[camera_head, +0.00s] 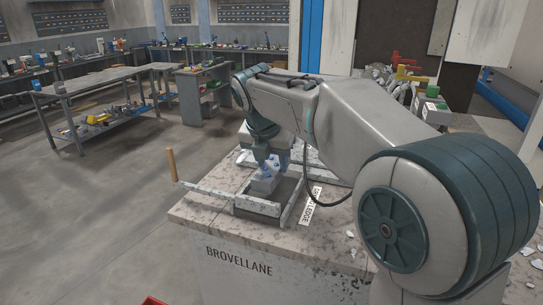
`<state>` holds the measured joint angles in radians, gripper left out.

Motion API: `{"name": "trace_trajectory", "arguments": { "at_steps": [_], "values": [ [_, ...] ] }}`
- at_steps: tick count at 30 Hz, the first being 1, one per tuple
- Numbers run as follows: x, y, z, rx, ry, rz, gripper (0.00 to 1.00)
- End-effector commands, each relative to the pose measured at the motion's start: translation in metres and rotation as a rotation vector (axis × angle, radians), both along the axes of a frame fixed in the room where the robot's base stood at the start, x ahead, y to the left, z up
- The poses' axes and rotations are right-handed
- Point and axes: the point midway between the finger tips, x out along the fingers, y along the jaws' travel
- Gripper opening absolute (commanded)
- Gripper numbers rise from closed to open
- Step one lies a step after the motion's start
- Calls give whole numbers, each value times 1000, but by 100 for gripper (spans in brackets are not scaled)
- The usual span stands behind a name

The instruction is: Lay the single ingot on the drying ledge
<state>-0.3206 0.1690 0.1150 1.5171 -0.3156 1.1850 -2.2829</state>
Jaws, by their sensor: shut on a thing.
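A pale grey block, which looks like the ingot (262,186), is between the blue fingers of my gripper (272,168). My gripper points down and is shut on it. The ingot is over or in a shallow grey frame with raised rims (258,207) on the stone-topped counter. I cannot tell whether it touches the frame's floor. A white label (311,206) ending in "LEDGE" lies at the right of the frame, partly covered by a cable. My arm hides much of the area behind the gripper.
The counter (225,225) is marked "BROVELLANE" on its front. White fragments (352,252) lie on the right. Workbenches (95,85) stand at the back left, with open floor before them.

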Motion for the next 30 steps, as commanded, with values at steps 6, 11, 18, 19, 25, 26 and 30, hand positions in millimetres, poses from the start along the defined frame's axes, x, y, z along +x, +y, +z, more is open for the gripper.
{"name": "trace_trajectory", "arguments": {
  "at_steps": [6,11,18,19,25,26,30],
  "values": [
    [0,0,-23,0,-3,0,0],
    [0,0,-28,2,-6,1,0],
    [0,0,-29,1,-6,0,0],
    [0,0,-30,1,-6,0,0],
    [-1,0,-34,0,2,0,63],
    [-1,0,-34,0,2,0,63],
    [-1,0,-34,0,2,0,63]
  ]
}}
